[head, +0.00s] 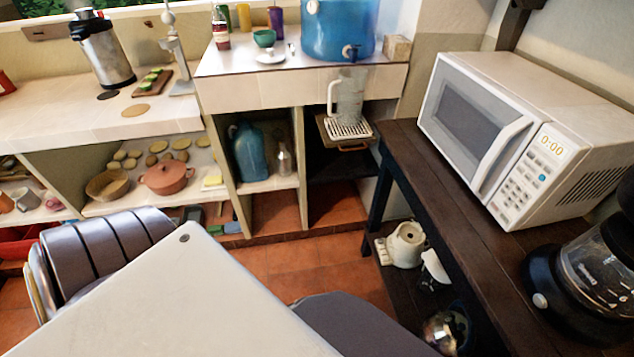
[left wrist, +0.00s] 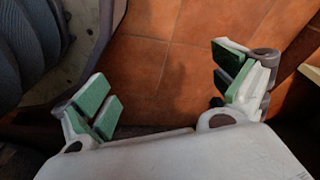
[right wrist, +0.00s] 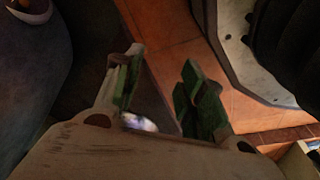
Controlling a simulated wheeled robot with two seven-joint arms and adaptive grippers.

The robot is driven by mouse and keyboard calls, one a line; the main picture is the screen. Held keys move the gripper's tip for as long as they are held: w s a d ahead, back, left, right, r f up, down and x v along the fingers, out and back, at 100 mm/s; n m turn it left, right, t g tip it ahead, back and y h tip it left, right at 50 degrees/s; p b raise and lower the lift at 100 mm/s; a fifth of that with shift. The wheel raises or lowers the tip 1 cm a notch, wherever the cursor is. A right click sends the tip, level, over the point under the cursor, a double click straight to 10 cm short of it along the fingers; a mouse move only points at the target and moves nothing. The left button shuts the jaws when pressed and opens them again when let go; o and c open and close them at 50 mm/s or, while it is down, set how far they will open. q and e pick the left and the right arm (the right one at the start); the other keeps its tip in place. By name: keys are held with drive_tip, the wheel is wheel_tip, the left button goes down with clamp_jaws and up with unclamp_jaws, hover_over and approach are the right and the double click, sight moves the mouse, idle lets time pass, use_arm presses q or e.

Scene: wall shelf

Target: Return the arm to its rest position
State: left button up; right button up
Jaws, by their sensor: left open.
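Neither gripper shows in the head view. In the left wrist view my left gripper (left wrist: 160,85) is open, its green-padded fingers wide apart. Nothing is between them but reddish floor tiles below. In the right wrist view my right gripper (right wrist: 162,68) has its two green-padded fingers apart by a narrower gap. No held object shows between them. A small shiny pale thing (right wrist: 138,122) shows low beside the left finger; I cannot tell what it is.
A dark wooden table (head: 398,143) at the right bears a white microwave (head: 540,120) and a coffee maker (head: 590,275). A tiled counter (head: 60,128) runs along the back. Tiled floor (head: 290,265) is open between.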

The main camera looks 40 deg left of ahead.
use_arm(q)
drive_tip(key=shift+s+d, duration=0.1)
drive_tip(key=shift+s, duration=0.05)
idle(0.3)
drive_tip(key=s+a+r+p, duration=0.1)
drive_tip(key=s+r+p, duration=0.2)
drive_tip(key=s+p, duration=0.4)
drive_tip(key=s+a+r+p, duration=0.2)
drive_tip(key=s+p, duration=0.5)
drive_tip(key=p, duration=0.4)
drive_tip(key=s+a+r+g+p, duration=0.1)
drive_tip(key=s+r+p, duration=0.3)
drive_tip(key=p, duration=0.5)
drive_tip(key=s, duration=0.2)
drive_tip(key=shift+s+a+r+p, duration=0.15)
drive_tip(key=shift+s+a+p, duration=0.15)
drive_tip(key=shift+s+a, duration=0.1)
use_arm(e)
drive_tip(key=s+d+r, duration=0.1)
drive_tip(key=s+r, duration=0.2)
drive_tip(key=s, duration=0.4)
drive_tip(key=s+d+r, duration=0.2)
drive_tip(key=s+r, duration=0.1)
drive_tip(key=s, duration=0.3)
drive_tip(key=s+d+r+g, duration=0.1)
drive_tip(key=s+r, duration=0.2)
drive_tip(key=s, duration=0.4)
drive_tip(key=shift+s+d+r, duration=0.25)
drive_tip(key=shift+s+d, duration=0.05)
drive_tip(key=shift+s, duration=0.05)
